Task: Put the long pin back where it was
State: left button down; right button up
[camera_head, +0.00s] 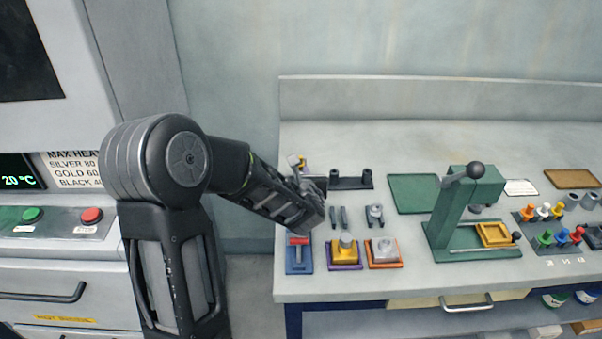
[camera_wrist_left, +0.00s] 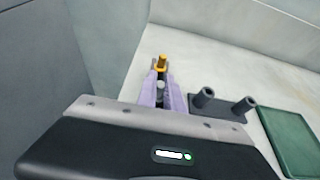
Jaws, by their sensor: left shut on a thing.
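The long pin shows in the left wrist view as an orange-yellow head (camera_wrist_left: 161,62) with a dark part below it. My left gripper (camera_wrist_left: 160,84) is shut on it, with pale lilac fingers on either side. In the head view the gripper (camera_head: 298,164) is at the back left of the bench, and the yellow head (camera_head: 304,162) just shows beside it. A dark rack (camera_head: 348,183) with two upright hollow posts in sight lies just right of the gripper. Its left end is hidden, and I cannot tell whether the pin touches it. My right gripper is not in view.
Small coloured fixtures stand at the bench front: blue (camera_head: 299,262), yellow on purple (camera_head: 345,252) and orange (camera_head: 384,254). Small grey parts (camera_head: 375,215) lie behind them. A green mat (camera_head: 413,194) and green press (camera_head: 468,210) stand right. A back wall (camera_head: 420,100) rises behind.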

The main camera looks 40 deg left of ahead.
pick_arm(q)
jog(key=shift+f, duration=0.15)
jog(key=c, duration=1.9)
grip_release()
jog(key=shift+c, duration=0.2)
jog(key=o, duration=0.5)
jog(key=shift+c, duration=0.2)
jog(key=shift+r+p, duration=0.3)
jog(key=shift+r, duration=0.05)
jog(key=b+v, duration=0.3)
jog(key=v, duration=0.8)
jog(key=shift+f, duration=0.2)
jog(key=shift+s+d+r+b, duration=0.25)
jog(key=shift+s+r+b, duration=0.1)
jog(key=shift+b, duration=0.15)
